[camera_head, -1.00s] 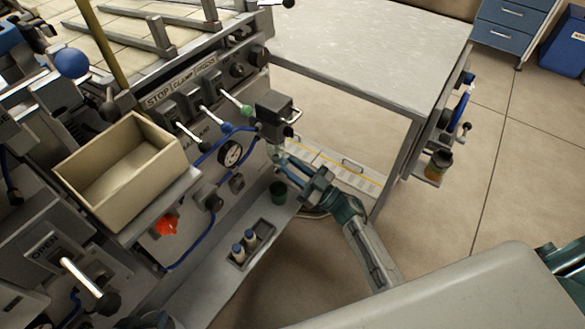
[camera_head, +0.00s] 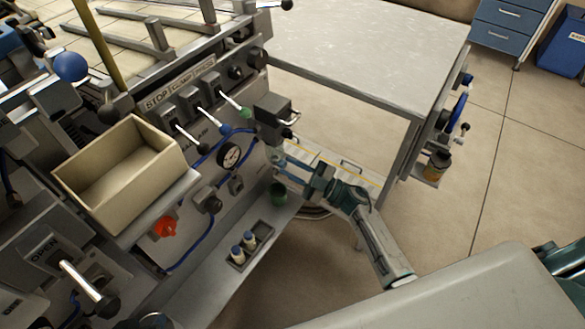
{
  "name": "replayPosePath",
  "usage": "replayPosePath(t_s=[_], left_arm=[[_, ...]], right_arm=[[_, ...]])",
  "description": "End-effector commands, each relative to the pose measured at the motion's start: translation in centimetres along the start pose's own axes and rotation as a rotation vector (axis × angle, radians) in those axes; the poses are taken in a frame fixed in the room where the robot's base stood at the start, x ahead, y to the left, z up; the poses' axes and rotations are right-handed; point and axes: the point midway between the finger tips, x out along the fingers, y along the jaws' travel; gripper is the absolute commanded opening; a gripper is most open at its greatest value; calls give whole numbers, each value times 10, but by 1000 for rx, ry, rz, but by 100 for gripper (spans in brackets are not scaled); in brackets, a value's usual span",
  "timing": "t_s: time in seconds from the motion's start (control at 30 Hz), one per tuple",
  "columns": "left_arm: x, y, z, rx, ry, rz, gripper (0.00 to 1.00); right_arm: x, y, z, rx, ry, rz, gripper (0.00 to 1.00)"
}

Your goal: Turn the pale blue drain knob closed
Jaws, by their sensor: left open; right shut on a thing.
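My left gripper (camera_head: 289,169) reaches from the lower right to the right end of the machine front. Its fingers look open, beside a small pale blue part that is probably the drain knob (camera_head: 277,157), below the dark box with a metal handle. The fingers and the small size hide much of the knob. I cannot tell whether the fingers touch it or which way it is turned. Of my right arm, only a teal part shows at the right edge; its gripper is out of view.
A dark box (camera_head: 272,112), a gauge (camera_head: 229,156) and blue hoses crowd the panel near the gripper. A green cup (camera_head: 278,194) and small bottles (camera_head: 243,245) stand on the ledge below. A beige bin (camera_head: 120,175) is left. A grey table (camera_head: 365,50) stands behind.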

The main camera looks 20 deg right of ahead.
Motion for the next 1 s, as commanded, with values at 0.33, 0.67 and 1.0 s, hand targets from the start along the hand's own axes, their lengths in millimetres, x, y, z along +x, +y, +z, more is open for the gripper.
replayPosePath(t_s=[0.33, 0.67, 1.0], left_arm=[[0, 0, 0, 0, 1, 0, 44], [0, 0, 0, 0, 2, 0, 44], [4, 1, -3, -5, 30, 8, 44]], right_arm=[[-1, -1, 1, 0, -2, -1, 32], [-1, 0, 0, 1, -1, 0, 44], [-48, -2, 2, 1, -5, -4, 44]])
